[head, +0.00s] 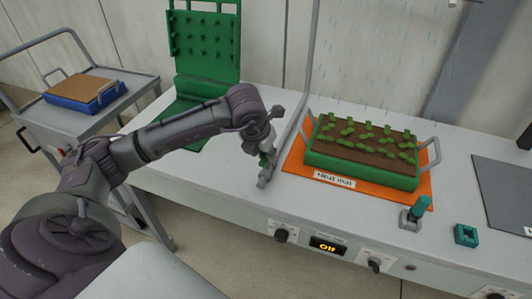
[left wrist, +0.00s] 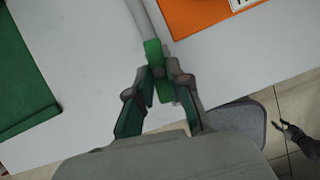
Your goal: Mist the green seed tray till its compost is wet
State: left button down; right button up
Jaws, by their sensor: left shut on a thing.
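The green seed tray (head: 360,178) stands on an orange mat (head: 425,192) on the white bench, with rows of green seedlings in brown compost. I cannot tell how wet the compost is. My left gripper (head: 265,176) is left of the tray near the bench's front edge. In the left wrist view, my left gripper (left wrist: 160,82) is shut on a green grip (left wrist: 153,52) at the end of a pale grey bar (left wrist: 145,18). A dark claw-like shape, seemingly my right gripper (left wrist: 284,128), is small over the floor at the right.
Blue streaks (head: 390,60) show behind the tray. A green pegged panel (head: 204,45) stands at the back left. A cart (head: 60,118) holds a blue tray (head: 85,100). Knobs (head: 281,235) and a lit display (head: 327,246) line the bench front.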

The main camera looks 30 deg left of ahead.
pick_arm(q)
jog(key=c, duration=1.1)
grip_release()
jog(key=shift+r, duration=0.1)
jog(key=v, duration=1.2)
jog(key=shift+w, duration=0.1)
